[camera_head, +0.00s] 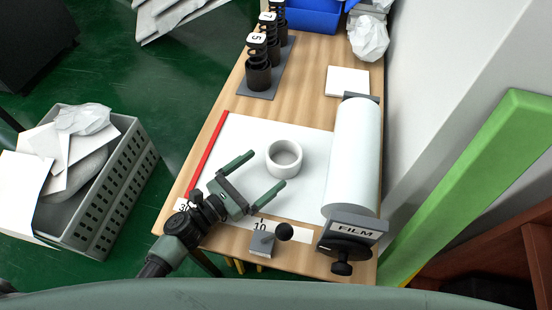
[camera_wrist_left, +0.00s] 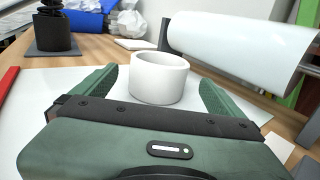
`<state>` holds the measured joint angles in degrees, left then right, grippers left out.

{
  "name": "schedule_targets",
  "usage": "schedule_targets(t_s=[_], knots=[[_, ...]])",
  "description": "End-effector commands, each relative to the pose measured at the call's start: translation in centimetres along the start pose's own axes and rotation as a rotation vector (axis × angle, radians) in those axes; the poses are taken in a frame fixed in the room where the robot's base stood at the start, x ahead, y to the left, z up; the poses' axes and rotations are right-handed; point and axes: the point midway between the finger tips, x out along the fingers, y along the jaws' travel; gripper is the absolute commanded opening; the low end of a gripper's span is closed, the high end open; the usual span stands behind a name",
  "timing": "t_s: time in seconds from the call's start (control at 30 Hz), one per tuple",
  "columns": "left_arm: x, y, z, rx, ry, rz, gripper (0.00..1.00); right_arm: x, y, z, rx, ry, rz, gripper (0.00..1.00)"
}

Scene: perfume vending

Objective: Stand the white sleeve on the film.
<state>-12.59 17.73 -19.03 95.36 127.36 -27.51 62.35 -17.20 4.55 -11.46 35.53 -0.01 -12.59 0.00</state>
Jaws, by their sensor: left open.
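The white sleeve (camera_head: 284,158), a short hollow ring, stands upright on the white film sheet (camera_head: 240,140) spread on the table. My left gripper (camera_head: 267,171) is open, with its green fingers pointing toward the sleeve. In the left wrist view the sleeve (camera_wrist_left: 158,77) is just ahead, between the fingers' lines, and the fingers do not appear to touch it. The film roll (camera_head: 352,155) lies along the right side of the sheet, in a holder labelled FILM (camera_head: 351,229). My right gripper is in neither view.
Black numbered spring stands (camera_head: 260,62) are at the back left, with a white square pad (camera_head: 347,81) at the back right. A red strip (camera_head: 207,152) edges the sheet's left side. A small lever with a black knob (camera_head: 284,231) stands at the front. A grey crate (camera_head: 105,190) is on the floor at left.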

Motion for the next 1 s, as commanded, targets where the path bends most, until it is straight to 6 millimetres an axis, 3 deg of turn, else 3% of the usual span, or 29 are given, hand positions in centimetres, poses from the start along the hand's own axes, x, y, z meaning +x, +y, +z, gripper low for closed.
schedule_targets(t_s=[0.1, 0.3, 1.0], knots=[[-2.1, -0.1, -0.1, -0.001, 0.002, 0.0, 1.0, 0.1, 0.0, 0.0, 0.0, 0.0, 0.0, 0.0], [-3.6, 0.0, 0.0, 0.001, 0.0, -0.001, 1.0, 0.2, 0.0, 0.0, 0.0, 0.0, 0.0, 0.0], [-3.7, 0.0, 0.0, 0.001, 0.0, 0.0, 1.0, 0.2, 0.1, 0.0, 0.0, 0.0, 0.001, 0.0]])
